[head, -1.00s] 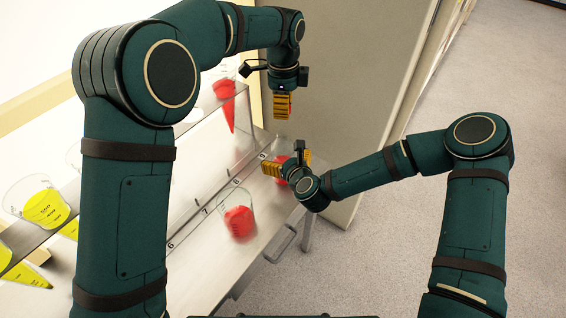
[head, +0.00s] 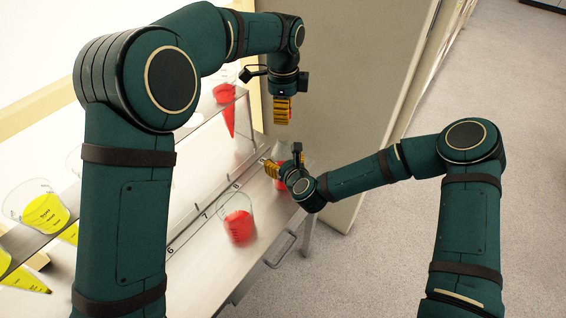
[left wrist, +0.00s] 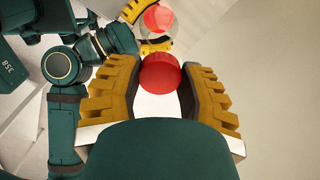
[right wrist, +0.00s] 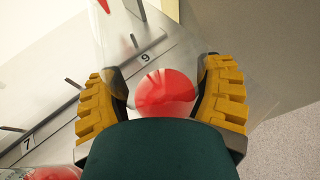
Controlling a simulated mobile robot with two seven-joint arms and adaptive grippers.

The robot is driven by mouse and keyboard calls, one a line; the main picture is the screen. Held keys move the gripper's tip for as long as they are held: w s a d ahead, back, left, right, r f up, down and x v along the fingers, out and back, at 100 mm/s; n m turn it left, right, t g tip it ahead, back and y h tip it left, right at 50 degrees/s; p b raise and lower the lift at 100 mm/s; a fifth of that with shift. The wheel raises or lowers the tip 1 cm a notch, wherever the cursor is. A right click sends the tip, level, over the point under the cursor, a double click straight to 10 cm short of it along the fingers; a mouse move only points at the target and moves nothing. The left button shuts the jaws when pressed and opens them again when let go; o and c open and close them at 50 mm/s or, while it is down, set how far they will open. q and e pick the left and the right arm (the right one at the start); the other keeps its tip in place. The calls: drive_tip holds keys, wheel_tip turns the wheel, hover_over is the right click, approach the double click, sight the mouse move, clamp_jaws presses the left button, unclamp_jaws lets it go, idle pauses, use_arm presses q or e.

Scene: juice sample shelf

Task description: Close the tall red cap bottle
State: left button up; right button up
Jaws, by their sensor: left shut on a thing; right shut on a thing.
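My left gripper (head: 283,110) points down, above and slightly right of my right gripper (head: 270,168). In the left wrist view, the left fingers (left wrist: 160,95) are shut on a round red cap (left wrist: 160,73). In the head view, the fingers hide the cap. My right gripper is shut on a clear bottle (head: 282,178) with red contents. In the right wrist view, the right fingers (right wrist: 165,100) flank this bottle (right wrist: 165,92), near the label 9. The left wrist view shows the bottle (left wrist: 158,20) beyond the cap, and the two look apart. The bottle's mouth is hard to make out.
Another clear vessel with red contents (head: 238,226) stands on the lower ledge (head: 190,275). A red cone-shaped vessel (head: 227,110) and yellow ones (head: 45,212) sit along the upper shelf. A grey panel (head: 350,90) rises behind my grippers. Open floor lies at right.

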sight(283, 137)
use_arm(q)
drive_tip(key=shift+f, duration=2.45)
drive_tip(key=shift+f, duration=0.1)
drive_tip(key=shift+f, duration=0.8)
drive_tip(key=shift+f, duration=0.55)
